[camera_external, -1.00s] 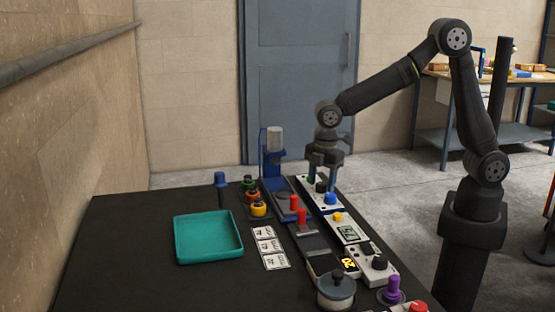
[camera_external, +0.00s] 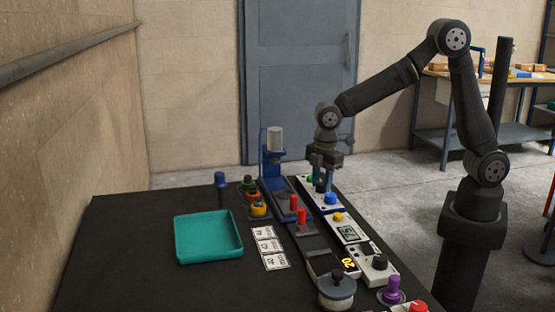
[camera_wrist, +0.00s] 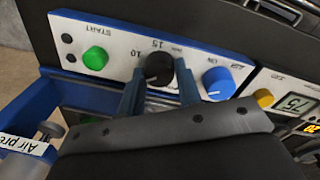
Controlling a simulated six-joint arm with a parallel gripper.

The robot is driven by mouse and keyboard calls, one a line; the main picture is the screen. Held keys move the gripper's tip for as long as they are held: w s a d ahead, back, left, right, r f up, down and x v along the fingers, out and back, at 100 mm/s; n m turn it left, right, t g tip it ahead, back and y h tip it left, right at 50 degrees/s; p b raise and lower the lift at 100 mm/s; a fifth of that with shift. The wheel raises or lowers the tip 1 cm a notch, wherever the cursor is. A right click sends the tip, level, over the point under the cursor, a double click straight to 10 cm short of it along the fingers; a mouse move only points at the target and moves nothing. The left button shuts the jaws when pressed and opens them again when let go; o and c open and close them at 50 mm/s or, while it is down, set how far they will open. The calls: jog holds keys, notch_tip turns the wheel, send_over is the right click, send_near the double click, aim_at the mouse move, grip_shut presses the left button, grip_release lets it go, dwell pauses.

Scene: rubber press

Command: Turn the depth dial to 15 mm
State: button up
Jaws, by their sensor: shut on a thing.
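The depth dial is a black round knob (camera_wrist: 158,69) on a white panel (camera_wrist: 110,38), with the printed figures 10 and 15 beside it in the wrist view. My gripper (camera_wrist: 158,84) is shut on this knob, with one blue finger on each side. In the external view my gripper (camera_external: 322,180) points down at the far end of the panel row, over the black knob (camera_external: 320,187). The knob's pointer mark is not clear, so I cannot tell its setting.
A green START button (camera_wrist: 95,58) and a blue knob (camera_wrist: 218,83) flank the dial. A yellow button (camera_wrist: 264,98) and a display reading 75 (camera_wrist: 293,104) lie to the right. The blue press (camera_external: 272,160) stands close by. A teal tray (camera_external: 208,238) lies left.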

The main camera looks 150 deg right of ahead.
aim_at(318, 184)
jog(key=m, duration=1)
jog(key=shift+d, duration=0.1)
jog(key=m, duration=0.5)
jog(key=shift+m+y, duration=0.3)
jog(key=shift+m, duration=0.1)
jog(key=m, duration=0.5)
jog(key=shift+d+m, duration=0.1)
jog(key=shift+m, duration=0.2)
jog(key=o, duration=1)
jog(key=shift+c, duration=0.2)
jog(key=shift+r, duration=0.1)
notch_tip(318, 184, up, 17)
jog(key=shift+w+d+r, duration=0.15)
jog(key=shift+w+d, duration=0.1)
jog(key=shift+w, duration=0.15)
